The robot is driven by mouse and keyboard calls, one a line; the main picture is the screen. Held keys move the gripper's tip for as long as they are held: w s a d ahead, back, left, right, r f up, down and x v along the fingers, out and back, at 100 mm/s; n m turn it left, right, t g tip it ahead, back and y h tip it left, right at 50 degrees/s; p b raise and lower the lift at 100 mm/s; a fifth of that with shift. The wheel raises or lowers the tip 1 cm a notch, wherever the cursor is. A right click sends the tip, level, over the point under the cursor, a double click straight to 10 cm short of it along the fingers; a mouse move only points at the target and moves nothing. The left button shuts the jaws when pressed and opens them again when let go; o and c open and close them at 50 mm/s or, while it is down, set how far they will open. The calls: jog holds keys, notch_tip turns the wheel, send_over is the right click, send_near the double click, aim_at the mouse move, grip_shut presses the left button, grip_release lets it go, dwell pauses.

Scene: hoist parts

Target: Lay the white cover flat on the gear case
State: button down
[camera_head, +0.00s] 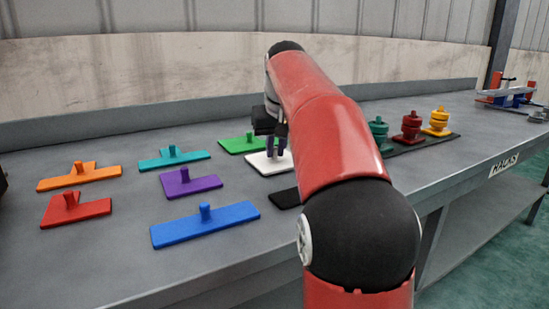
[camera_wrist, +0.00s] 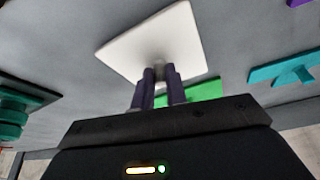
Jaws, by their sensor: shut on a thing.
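The white cover (camera_head: 262,165) is a flat plate with a small upright knob, among the coloured plates on the grey bench. My gripper (camera_head: 278,142) is above it, its dark fingers shut on the knob. The wrist view shows the white cover (camera_wrist: 155,40) with the fingertips (camera_wrist: 160,75) around its knob. I cannot tell whether the plate touches the bench or is slightly raised. No part can be clearly made out as the gear case; my arm hides part of the bench.
Orange (camera_head: 80,178), red (camera_head: 85,210), teal (camera_head: 168,160), purple (camera_head: 195,186), blue (camera_head: 215,225) and green (camera_head: 235,145) knobbed plates lie around. A black plate (camera_head: 285,198) is partly hidden. Teal (camera_head: 378,130), red (camera_head: 411,127) and yellow (camera_head: 440,122) stacks stand right of my arm.

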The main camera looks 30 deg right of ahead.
jog(key=shift+f, duration=0.15)
jog(key=c, duration=1.4)
grip_release()
jog(key=shift+f+b, duration=0.15)
jog(key=shift+b, duration=0.15)
jog(key=p+v, duration=0.2)
jog(key=v, duration=0.6)
jog(key=shift+s+d, duration=0.15)
jog(key=shift+d, duration=0.1)
